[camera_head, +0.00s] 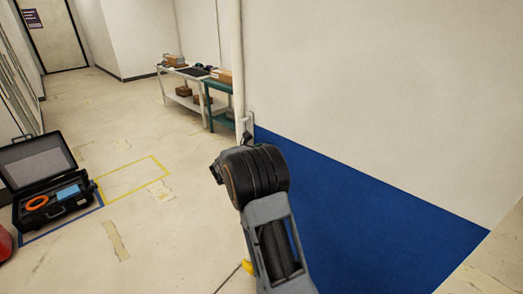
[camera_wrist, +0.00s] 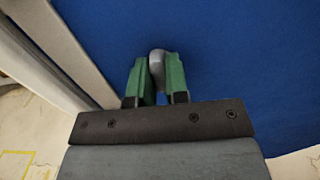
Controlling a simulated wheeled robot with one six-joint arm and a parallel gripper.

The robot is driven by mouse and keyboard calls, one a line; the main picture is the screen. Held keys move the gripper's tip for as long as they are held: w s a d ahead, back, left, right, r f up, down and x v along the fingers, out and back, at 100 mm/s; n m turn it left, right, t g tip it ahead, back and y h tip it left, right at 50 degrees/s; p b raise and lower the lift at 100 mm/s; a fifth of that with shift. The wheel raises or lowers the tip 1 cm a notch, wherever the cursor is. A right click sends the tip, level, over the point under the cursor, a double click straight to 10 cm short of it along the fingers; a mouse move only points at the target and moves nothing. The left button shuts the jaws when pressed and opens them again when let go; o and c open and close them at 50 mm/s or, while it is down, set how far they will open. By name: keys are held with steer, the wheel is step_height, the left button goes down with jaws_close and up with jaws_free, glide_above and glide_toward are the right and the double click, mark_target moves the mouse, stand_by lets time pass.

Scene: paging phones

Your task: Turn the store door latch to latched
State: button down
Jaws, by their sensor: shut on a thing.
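In the wrist view a rounded grey piece, which looks like the latch's handle (camera_wrist: 156,58), stands against a blue surface (camera_wrist: 240,50). My gripper (camera_wrist: 157,72) has its two green fingers on either side of this piece and is shut on it. The lower part of the latch is hidden between the fingers, and no latched or unlatched marking shows. In the head view my arm covers the fingers and the latch. The blue surface there (camera_head: 360,220) is the lower part of a white wall or door (camera_head: 380,80).
An open black case (camera_head: 45,205) with orange and blue items lies on the floor at left, beside a yellow floor outline (camera_head: 130,180). A white table (camera_head: 180,88) and a green stand (camera_head: 210,105) hold several boxes behind my arm. Open floor lies between.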

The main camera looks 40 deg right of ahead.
steer(key=c, duration=1.1)
jaws_free()
steer(key=a+b, duration=0.1)
steer(key=a, duration=0.3)
steer(key=s+a+b, duration=0.1)
steer(key=a, duration=0.4)
steer(key=s+a, duration=0.1)
steer(key=a, duration=0.3)
steer(key=shift+s+a+b, duration=0.2)
steer(key=shift+a+b, duration=0.1)
steer(key=shift+b, duration=0.1)
